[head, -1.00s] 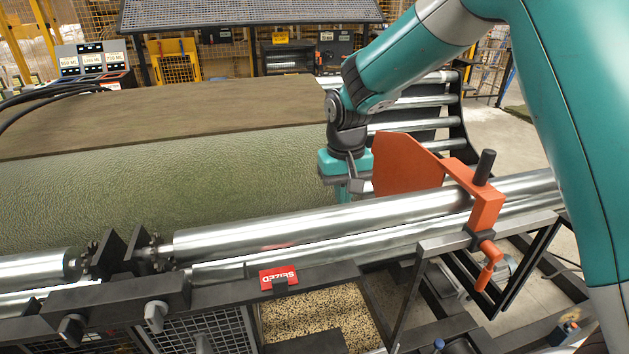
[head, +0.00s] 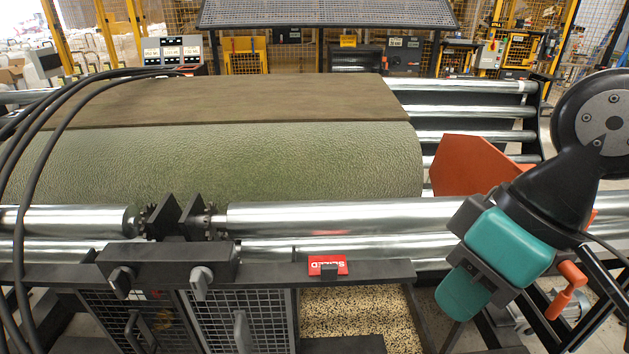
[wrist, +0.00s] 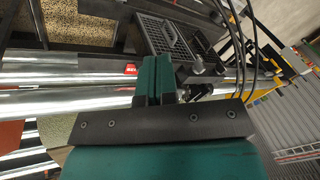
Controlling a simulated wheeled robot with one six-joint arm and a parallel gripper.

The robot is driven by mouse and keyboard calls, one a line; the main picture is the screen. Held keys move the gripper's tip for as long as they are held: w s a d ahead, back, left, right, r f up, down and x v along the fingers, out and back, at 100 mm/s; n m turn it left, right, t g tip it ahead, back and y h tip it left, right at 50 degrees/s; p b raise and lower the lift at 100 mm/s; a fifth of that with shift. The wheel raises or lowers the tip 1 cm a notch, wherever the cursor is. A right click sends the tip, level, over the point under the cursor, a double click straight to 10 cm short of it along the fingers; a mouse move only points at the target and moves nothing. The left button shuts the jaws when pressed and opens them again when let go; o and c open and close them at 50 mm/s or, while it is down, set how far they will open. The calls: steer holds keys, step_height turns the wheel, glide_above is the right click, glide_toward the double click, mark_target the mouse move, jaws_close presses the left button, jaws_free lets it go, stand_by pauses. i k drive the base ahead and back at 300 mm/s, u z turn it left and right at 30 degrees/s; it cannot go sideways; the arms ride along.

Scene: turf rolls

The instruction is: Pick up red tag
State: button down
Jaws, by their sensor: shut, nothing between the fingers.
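The red tag (head: 322,262) with white lettering sits on the dark front rail of the roller machine in the head view. A small black holder covers part of its lower edge. In the wrist view only a small red patch of the tag (wrist: 130,69) shows, just left of the fingers. My gripper (wrist: 153,62) is shut and empty, its two teal fingers side by side. In the head view my gripper (head: 462,296) is to the right of the tag and apart from it, in front of the rollers.
Shiny rollers (head: 340,215) run behind the rail, with a big turf roll (head: 250,160) beyond. An orange plate (head: 470,165) and orange handle (head: 567,290) are near my arm. Black cables (head: 25,180) hang at the left. A speckled floor patch (head: 360,310) lies below the rail.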

mark_target(328, 266)
steer(key=k, duration=1.05)
steer(key=u, duration=1)
steer(key=i, duration=1)
steer(key=u, duration=0.05)
